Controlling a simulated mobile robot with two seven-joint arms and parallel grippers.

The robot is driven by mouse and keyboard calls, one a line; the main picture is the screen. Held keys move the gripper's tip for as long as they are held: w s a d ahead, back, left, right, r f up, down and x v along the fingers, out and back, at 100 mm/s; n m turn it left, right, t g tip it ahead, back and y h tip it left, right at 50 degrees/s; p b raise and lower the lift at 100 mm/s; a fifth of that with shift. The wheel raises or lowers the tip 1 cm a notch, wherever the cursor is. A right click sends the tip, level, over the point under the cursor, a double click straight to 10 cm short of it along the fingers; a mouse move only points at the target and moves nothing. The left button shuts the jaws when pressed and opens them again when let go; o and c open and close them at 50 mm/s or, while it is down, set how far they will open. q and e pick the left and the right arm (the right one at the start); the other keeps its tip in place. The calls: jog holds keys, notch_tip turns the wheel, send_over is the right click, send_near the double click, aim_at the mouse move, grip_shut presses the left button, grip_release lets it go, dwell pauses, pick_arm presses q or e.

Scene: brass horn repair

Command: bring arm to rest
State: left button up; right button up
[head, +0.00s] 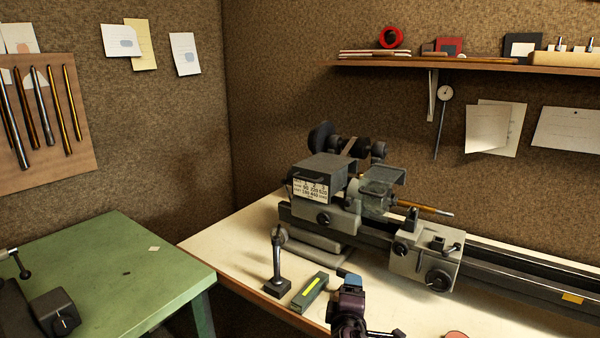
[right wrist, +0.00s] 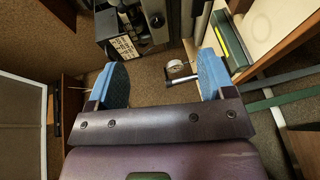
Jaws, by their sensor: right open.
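My right gripper (head: 350,292) is purple-black with blue finger pads. In the head view it shows at the bottom centre, in front of the bench edge, to the right of a green block with a yellow stripe. In the right wrist view its two blue fingers (right wrist: 162,80) stand wide apart with nothing held between them. My left gripper is not in view.
A small lathe (head: 325,183) stands on the cream bench (head: 232,243). A gauge stand (head: 277,262) and the green block (head: 310,292) are near its front edge. A green table (head: 110,262) is at left. A loaded shelf (head: 470,68) hangs above.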

jog(key=s+d+f+m+g+y, duration=0.1)
jog(key=s+d+f+m, duration=0.3)
jog(key=s, duration=0.6)
jog(key=s+d+f+m+g+y+b, duration=0.1)
jog(key=s+d+f+m, duration=0.4)
jog(key=s+f, duration=0.4)
jog(key=s+d+f+m+g+y, duration=0.1)
jog(key=s+d+f+m, duration=0.4)
jog(key=s, duration=0.7)
notch_tip(320, 180, down, 2)
jog(key=shift+s+d+f+g+b, duration=0.3)
jog(key=shift+d+g, duration=0.3)
jog(key=shift+d, duration=0.5)
